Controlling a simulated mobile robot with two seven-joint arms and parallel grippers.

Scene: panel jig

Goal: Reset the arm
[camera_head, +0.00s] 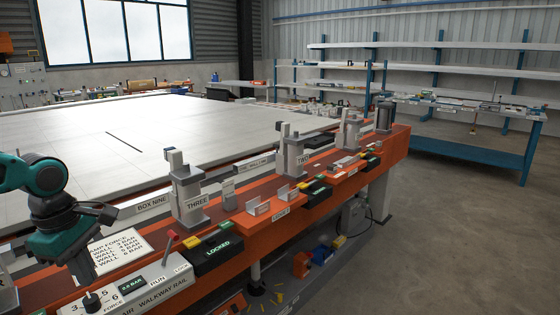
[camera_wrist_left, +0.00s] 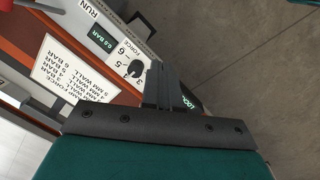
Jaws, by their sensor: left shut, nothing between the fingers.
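My left gripper (camera_head: 86,280) comes in from the left on a teal arm and points down at the control box (camera_head: 150,288) on the orange rail. Its fingers are shut with nothing between them. In the left wrist view the shut fingers (camera_wrist_left: 157,72) lie beside the black force knob (camera_wrist_left: 135,68), with numbers around it. The knob (camera_head: 92,301) shows just below the fingertips in the head view; I cannot tell whether they touch. My right gripper is not in view.
A red-tipped lever (camera_head: 171,238) stands on the box near RUN. A clamp-force card (camera_head: 118,248) lies behind. A black LOCKED box (camera_head: 212,250) and upright grey clamps (camera_head: 186,190) line the orange rail (camera_head: 262,222). A large pale panel (camera_head: 130,130) lies behind. Open floor is at right.

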